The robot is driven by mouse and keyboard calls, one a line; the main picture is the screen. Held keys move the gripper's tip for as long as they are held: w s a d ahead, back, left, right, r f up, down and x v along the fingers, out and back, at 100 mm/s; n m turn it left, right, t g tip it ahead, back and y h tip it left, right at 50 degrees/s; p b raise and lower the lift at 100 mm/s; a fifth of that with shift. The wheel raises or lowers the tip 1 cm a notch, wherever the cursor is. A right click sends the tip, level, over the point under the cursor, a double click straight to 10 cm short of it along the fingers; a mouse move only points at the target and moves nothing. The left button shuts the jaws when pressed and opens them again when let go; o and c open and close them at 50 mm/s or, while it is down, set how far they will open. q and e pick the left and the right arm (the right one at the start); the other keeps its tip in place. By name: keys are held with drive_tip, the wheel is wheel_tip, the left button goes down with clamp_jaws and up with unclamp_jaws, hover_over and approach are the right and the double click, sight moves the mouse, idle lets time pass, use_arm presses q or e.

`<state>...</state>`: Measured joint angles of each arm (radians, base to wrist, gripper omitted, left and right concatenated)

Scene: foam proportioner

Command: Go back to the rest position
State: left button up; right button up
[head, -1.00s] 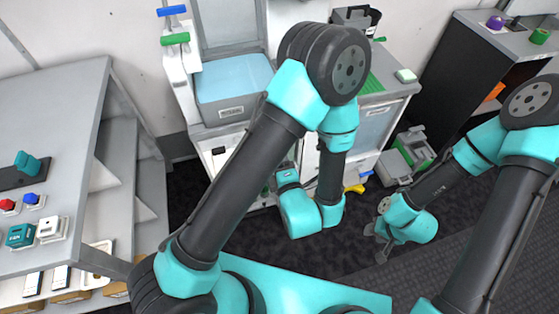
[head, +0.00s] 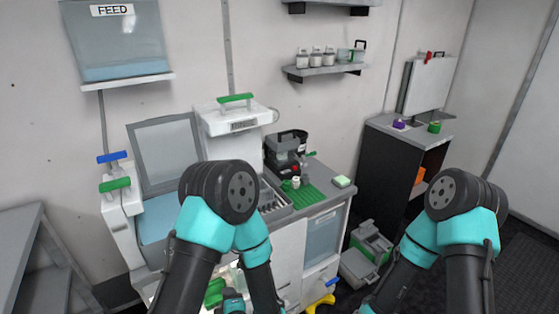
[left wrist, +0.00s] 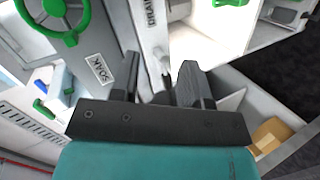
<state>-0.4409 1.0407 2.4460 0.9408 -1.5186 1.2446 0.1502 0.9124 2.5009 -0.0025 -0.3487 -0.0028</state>
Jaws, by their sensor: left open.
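My left gripper (left wrist: 160,72) is open in the left wrist view, its two dark fingers apart with nothing held between them. A white panel marked DRAIN (left wrist: 150,30) lies beyond the fingers. In the head view my left arm bends down in front of the white machine (head: 290,245), and its gripper cannot be made out. My right arm comes in at the right of the head view and reaches down out of the picture, so the right gripper is not seen.
A green handwheel (left wrist: 52,22) and a SOAK label (left wrist: 101,70) are left of the fingers. In the head view, a green mat (head: 312,197) lies on the machine's top. A grey-green case (head: 368,248) stands on the floor between my arms. A dark cabinet (head: 385,175) is behind.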

use_arm(q)
drive_tip(key=a+f+m+g+h, duration=0.3)
drive_tip(key=f+m+g+h, duration=0.2)
drive_tip(key=f+m, duration=0.3)
drive_tip(key=s+a+f+m+g+h, duration=0.4)
drive_tip(key=s+m, duration=0.4)
drive_tip(key=m, duration=0.2)
drive_tip(key=shift+s+a+f+g, duration=0.2)
drive_tip(key=shift+s+f+g, duration=0.15)
drive_tip(key=shift+f+g, duration=0.65)
